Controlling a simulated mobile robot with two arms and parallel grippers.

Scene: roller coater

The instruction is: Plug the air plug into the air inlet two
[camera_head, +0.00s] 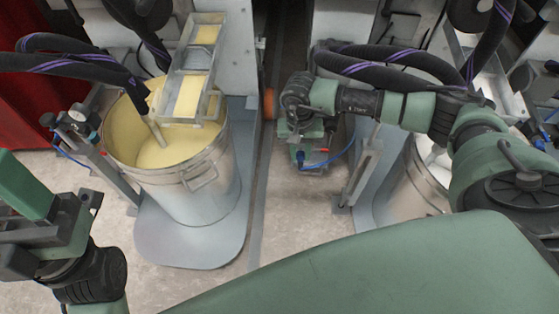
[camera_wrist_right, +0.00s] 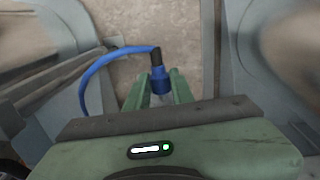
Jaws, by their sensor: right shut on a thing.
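The blue air plug (camera_wrist_right: 160,80) with a black collar sits between the two green fingers of my right gripper (camera_wrist_right: 162,92), which is shut on it. A blue hose (camera_wrist_right: 92,75) curves left from the plug. In the head view my right gripper (camera_head: 300,157) hangs over the floor between the two machines, with the plug (camera_head: 301,160) showing as a small blue spot. My left gripper (camera_head: 48,222) is at the lower left; its finger gap is not clear. A regulator with gauge and fittings (camera_head: 78,118) stands at the left; which inlet is number two cannot be told.
A steel drum of yellow liquid (camera_head: 200,182) stands on a grey plate (camera_head: 190,250) at left, with a tray above. A second drum (camera_head: 425,175) is partly behind my right arm. A grey post (camera_head: 362,165) stands right of my gripper. Floor between is free.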

